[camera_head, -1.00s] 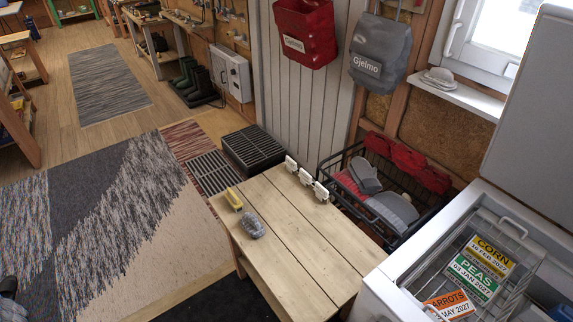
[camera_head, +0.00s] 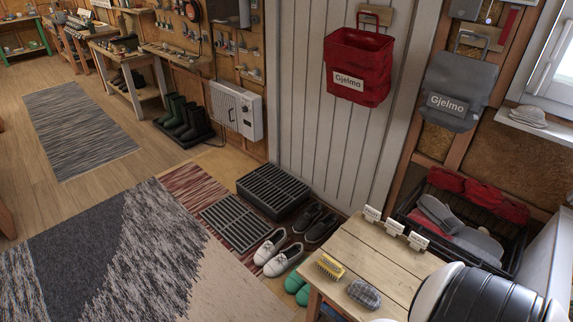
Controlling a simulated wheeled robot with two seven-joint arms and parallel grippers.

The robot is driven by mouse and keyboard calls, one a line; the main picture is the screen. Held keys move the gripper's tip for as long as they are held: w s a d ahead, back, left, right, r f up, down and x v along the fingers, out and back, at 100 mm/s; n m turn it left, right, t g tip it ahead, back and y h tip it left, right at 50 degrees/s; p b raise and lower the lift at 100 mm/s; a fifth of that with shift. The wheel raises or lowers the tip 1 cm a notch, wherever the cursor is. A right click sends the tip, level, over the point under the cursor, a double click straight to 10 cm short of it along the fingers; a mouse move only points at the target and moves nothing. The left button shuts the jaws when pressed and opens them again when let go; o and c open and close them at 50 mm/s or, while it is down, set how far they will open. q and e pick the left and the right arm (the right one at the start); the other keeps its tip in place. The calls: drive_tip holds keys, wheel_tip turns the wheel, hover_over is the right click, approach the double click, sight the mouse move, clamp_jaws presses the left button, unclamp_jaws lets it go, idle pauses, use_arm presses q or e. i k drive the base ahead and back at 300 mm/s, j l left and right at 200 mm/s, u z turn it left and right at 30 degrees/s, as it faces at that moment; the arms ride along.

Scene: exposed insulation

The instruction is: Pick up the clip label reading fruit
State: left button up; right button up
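Several white clip labels stand in a row along the back edge of the wooden table. The left clip label (camera_head: 372,214) has small lettering that seems to read fruit. The middle clip label (camera_head: 394,226) and the right clip label (camera_head: 418,240) have lettering too small to read surely. All stand upright and apart from each other. Neither of my grippers is in view. A black and white part at the lower right, likely my own arm, covers the table's right front portion.
On the wooden table (camera_head: 353,255) lie a yellow brush (camera_head: 330,266) and a grey patterned object (camera_head: 364,294). A dark wire basket (camera_head: 408,208) with gloves stands behind the table. Shoes (camera_head: 270,247) and black grates (camera_head: 272,191) lie on the floor to the left.

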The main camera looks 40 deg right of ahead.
sight(371, 214)
drive_tip(key=i+j, duration=0.1)
drive_tip(key=i, duration=0.45)
drive_tip(key=i+j, duration=0.1)
drive_tip(key=i, duration=0.4)
drive_tip(key=i+z, duration=0.25)
drive_tip(key=z, duration=0.25)
drive_tip(key=i+z, duration=0.25)
drive_tip(key=z, duration=0.2)
drive_tip(key=i+j+z, duration=0.2)
drive_tip(key=z, duration=0.3)
